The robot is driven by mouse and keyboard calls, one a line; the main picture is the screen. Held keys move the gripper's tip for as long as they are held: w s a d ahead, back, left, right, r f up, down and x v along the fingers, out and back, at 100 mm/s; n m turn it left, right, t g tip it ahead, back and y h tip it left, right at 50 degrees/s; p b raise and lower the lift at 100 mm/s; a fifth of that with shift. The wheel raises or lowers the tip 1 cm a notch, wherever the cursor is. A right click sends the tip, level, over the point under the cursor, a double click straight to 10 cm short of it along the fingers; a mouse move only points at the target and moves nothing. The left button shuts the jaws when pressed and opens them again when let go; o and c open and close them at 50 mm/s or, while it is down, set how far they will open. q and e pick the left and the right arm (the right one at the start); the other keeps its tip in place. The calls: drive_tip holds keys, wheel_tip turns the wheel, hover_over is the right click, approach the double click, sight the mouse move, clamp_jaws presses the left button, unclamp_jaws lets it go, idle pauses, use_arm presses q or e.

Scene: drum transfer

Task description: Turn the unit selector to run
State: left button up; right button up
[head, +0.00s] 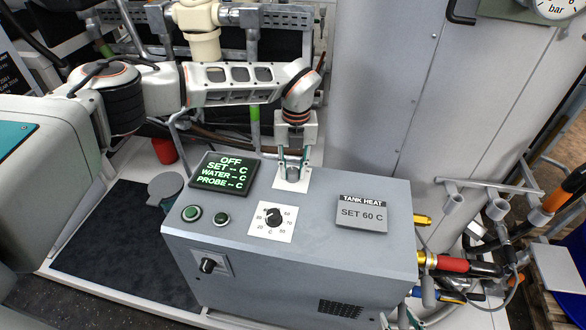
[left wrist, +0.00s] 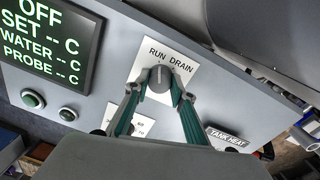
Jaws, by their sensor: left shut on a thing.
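The unit selector (left wrist: 159,78) is a grey round knob on a white plate (left wrist: 184,80) marked RUN and DRAIN. In the head view the selector (head: 292,174) stands at the back of the grey heater unit's top. My left gripper (head: 292,160) comes down on it from above. In the left wrist view the fingers of my left gripper (left wrist: 157,92) close on both sides of the knob. I cannot clearly make out where its pointer stands. The display (head: 224,172) reads OFF, with dashes for set, water and probe. My right gripper is not in view.
The grey unit (head: 330,230) also bears two green buttons (head: 192,213), a temperature dial (head: 273,218), a lower front switch (head: 208,265) and a TANK HEAT SET 60 C sign (head: 361,213). A tall grey tank wall rises behind; hoses and pipes crowd the right.

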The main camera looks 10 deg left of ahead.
sight(295, 170)
use_arm(q)
drive_tip(key=shift+w+r+n, duration=0.1)
drive_tip(key=shift+n, duration=0.3)
drive_tip(key=o, duration=1.1)
drive_tip(key=shift+c, duration=0.2)
drive_tip(key=shift+o, duration=0.3)
wheel_tip(295, 170, up, 12)
drive_tip(key=shift+d, duration=0.25)
